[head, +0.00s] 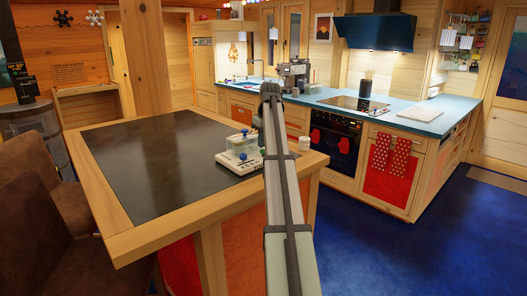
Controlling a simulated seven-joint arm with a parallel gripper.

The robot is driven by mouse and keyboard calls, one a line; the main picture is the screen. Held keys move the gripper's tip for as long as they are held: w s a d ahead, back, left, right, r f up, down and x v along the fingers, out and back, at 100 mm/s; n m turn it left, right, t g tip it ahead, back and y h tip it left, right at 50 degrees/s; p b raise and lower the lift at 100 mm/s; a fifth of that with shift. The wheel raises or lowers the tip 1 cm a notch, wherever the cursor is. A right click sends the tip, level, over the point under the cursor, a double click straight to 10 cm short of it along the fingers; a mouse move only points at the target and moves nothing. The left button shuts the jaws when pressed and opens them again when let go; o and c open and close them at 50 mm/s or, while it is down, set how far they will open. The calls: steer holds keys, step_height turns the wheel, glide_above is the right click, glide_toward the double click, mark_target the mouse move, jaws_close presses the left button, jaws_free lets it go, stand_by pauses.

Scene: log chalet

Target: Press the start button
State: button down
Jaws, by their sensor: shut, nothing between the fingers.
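My arm reaches forward from the bottom of the head view, and my gripper (271,90) is at its far end, dark and small. The gripper is shut and empty, seen from behind, with its fingertips mostly hidden. In the picture it lies just left of a grey coffee machine (297,73) on the blue counter; I cannot tell the gap in depth. No start button can be made out on the machine at this size. The gripper hides part of the counter behind it.
A wooden island with a dark top (165,160) stands left of my arm. It carries a white container with blue knobs (240,150) and a small white jar (304,143). The blue counter (425,108) has a cooktop (352,103). Blue floor (400,250) is free at right.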

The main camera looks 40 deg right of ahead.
mark_target(263, 150)
steer(key=shift+r, duration=0.15)
steer(key=shift+r, duration=2.4)
